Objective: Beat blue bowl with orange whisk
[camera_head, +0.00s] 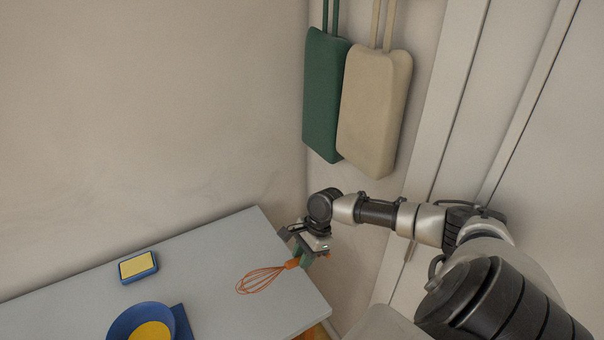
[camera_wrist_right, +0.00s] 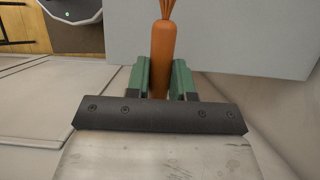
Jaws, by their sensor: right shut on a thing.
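The orange whisk (camera_head: 262,279) is held by its handle in my right gripper (camera_head: 301,258), with its wire loops pointing left over the right part of the table. In the right wrist view the whisk handle (camera_wrist_right: 163,55) stands between the two green fingers of my right gripper (camera_wrist_right: 162,78), which are shut on it. The blue bowl (camera_head: 118,323) sits at the bottom edge of the head view with yellow contents inside, partly cut off by the frame. The whisk is to the right of the bowl and apart from it. My left gripper is not in view.
A blue dish with a yellow top (camera_head: 138,267) lies on the grey table (camera_head: 205,262) behind the bowl. A dark blue flat thing (camera_head: 183,322) is beside the bowl. Green (camera_head: 322,95) and beige (camera_head: 374,110) bags hang on the wall. The table between bowl and whisk is mostly clear.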

